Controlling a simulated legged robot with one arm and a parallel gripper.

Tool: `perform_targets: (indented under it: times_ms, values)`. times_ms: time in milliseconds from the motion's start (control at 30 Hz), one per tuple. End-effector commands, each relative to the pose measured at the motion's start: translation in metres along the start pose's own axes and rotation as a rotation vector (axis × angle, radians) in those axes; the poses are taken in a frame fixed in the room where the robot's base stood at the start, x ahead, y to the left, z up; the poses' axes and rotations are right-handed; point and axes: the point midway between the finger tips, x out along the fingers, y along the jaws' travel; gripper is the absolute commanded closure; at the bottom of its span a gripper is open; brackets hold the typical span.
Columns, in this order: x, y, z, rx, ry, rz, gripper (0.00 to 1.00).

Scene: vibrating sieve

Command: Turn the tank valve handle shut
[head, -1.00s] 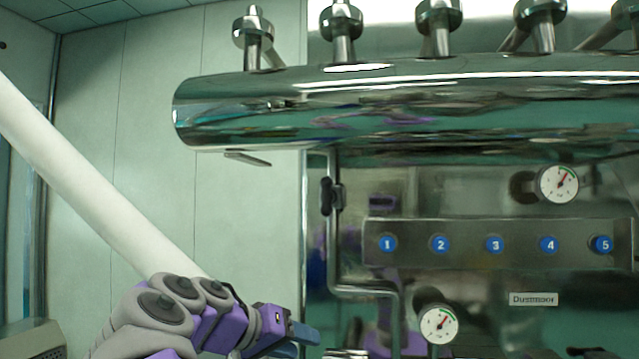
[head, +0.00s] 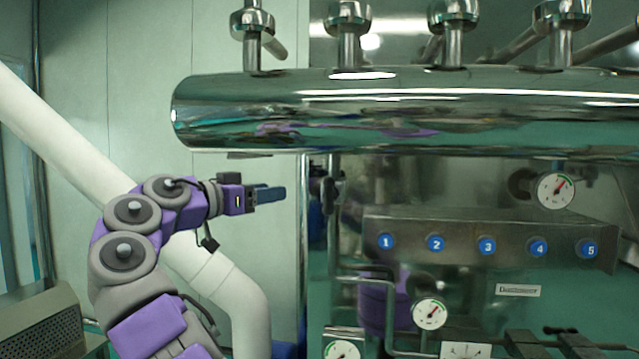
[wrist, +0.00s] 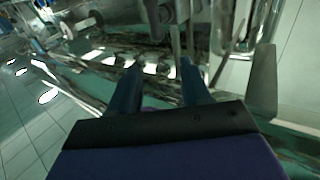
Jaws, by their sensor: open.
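A flat grey lever, which looks like the valve handle (head: 242,154), sits under the left end of the shiny tank (head: 400,108), partly hidden. My gripper (head: 275,194) is a little below it in the head view, pointing right, fingers apart and empty. In the wrist view my gripper (wrist: 159,72) shows two dark blue fingers with a gap between them. A grey upright bar (wrist: 263,85), perhaps the handle, stands right of the fingers. A dark fitting (wrist: 174,12) lies beyond the fingertips.
A numbered button panel (head: 480,238) and a round gauge (head: 557,190) are at right. A vertical pipe with a black fitting (head: 330,195) stands just right of my gripper. A thick white pipe (head: 60,140) runs behind my arm. The pale wall at left is clear.

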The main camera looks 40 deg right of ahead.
Motion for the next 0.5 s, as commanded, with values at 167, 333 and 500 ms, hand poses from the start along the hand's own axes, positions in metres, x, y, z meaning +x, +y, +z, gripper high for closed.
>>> perform_targets:
  times_ms: [167, 333, 500]
  values:
    - [0.051, 0.004, 0.002, 0.001, -0.010, 0.007, 0.52]
    - [0.084, 0.004, 0.001, 0.000, -0.010, 0.008, 0.52]
    - [0.103, 0.002, -0.001, -0.002, -0.002, 0.004, 0.52]
